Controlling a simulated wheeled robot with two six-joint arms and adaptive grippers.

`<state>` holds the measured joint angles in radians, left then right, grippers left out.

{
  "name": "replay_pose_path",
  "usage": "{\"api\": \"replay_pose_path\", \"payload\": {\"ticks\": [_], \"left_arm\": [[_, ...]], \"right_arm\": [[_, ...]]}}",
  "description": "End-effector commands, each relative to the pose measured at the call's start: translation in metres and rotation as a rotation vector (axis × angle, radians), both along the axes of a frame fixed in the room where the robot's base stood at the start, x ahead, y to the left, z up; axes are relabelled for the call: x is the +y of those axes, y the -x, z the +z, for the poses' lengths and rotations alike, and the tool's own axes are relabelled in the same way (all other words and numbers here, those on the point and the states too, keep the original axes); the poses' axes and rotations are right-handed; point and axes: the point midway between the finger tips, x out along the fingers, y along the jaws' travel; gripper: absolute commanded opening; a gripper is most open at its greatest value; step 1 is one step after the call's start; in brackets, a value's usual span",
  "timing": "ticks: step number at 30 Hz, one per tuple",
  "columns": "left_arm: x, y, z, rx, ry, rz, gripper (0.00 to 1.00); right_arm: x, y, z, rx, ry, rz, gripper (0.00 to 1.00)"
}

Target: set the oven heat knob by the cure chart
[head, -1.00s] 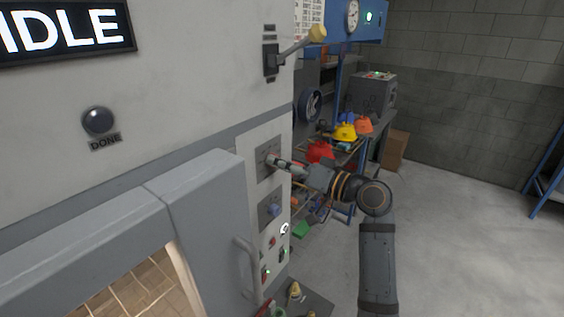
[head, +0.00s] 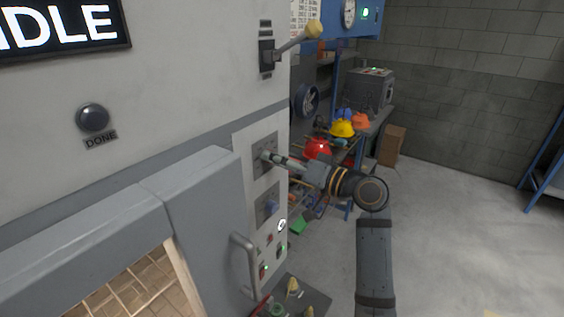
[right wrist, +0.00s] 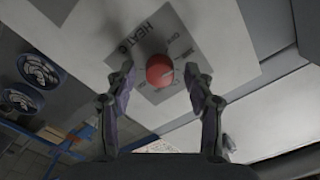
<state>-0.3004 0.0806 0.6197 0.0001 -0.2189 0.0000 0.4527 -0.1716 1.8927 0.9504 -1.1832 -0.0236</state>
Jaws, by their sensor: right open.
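The heat knob (right wrist: 160,70) is red and round, on a grey plate (right wrist: 146,45) marked HEAT in the right wrist view. My right gripper (right wrist: 160,69) is open, with one finger on each side of the knob and a visible gap to each. In the head view my right gripper (head: 267,157) reaches the upper plate (head: 264,145) of the oven's control panel and hides the knob there. The knob's setting is not readable. A printed sheet (head: 304,18) hangs at the back; its text is too small to read. My left gripper is not in view.
A door handle (head: 244,262) sticks out at the panel's left. A lever (head: 297,42) juts out above. A bench with several hard hats (head: 342,128) stands behind my right arm.

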Motion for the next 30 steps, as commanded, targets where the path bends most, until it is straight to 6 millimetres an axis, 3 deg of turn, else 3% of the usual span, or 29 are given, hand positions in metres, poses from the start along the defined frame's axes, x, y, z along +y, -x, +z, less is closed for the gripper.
{"api": "replay_pose_path", "payload": {"ticks": [5,12,18,30], "left_arm": [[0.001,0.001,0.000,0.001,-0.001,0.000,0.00],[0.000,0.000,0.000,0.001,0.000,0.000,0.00],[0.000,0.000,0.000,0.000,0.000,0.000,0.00],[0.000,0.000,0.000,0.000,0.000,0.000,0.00]], "right_arm": [[-0.017,0.011,-0.002,-0.001,0.005,-0.005,0.53],[-0.063,0.043,-0.003,-0.001,0.011,-0.006,0.53],[-0.087,0.061,-0.002,-0.002,0.008,-0.003,0.53],[-0.097,0.070,0.000,0.001,-0.001,0.000,0.53]]}}
